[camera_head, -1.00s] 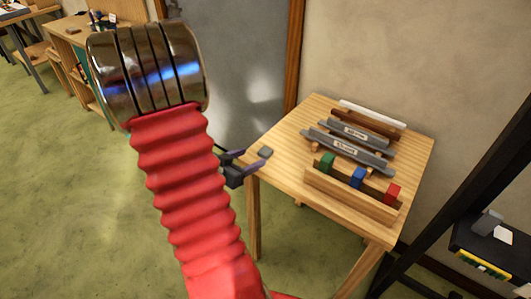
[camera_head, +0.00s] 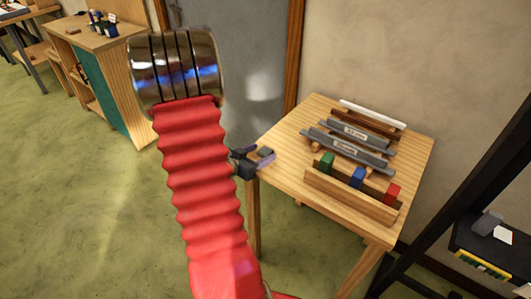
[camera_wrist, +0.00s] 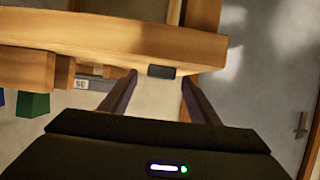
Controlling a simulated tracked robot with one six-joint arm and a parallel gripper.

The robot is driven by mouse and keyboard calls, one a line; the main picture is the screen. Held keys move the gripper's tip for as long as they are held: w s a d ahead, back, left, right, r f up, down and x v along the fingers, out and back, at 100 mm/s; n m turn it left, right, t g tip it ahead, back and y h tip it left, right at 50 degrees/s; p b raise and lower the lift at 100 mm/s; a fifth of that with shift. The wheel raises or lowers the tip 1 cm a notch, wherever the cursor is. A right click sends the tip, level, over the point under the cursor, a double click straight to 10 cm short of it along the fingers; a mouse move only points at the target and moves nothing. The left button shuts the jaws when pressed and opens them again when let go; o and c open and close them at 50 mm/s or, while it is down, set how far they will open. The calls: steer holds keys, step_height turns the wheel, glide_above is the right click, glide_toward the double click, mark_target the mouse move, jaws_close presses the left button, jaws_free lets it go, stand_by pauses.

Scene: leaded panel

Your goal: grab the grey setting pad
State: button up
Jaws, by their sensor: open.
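The grey setting pad (camera_head: 266,151) is a small dark grey block at the left corner of the wooden table (camera_head: 290,160) in the head view. My gripper (camera_head: 262,157) is at that corner, its fingers open and close around the pad. In the wrist view the pad (camera_wrist: 161,71) shows near the table's edge, between the two spread fingertips of my gripper (camera_wrist: 159,77) and just past them. A gap shows on each side of it, and I see no contact.
Grey labelled bars (camera_head: 348,142) lie on a rack on the table. A wooden holder (camera_head: 350,195) with green, blue and red blocks stands at the front. A black shelf frame (camera_head: 470,195) is at right. A wooden cabinet (camera_head: 105,75) stands at back left.

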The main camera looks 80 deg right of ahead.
mark_target(263, 153)
steer(key=shift+x, duration=1.05)
steer(key=c, duration=1.1)
steer(key=shift+c, duration=0.2)
step_height(263, 153, up, 10)
stand_by(0.4)
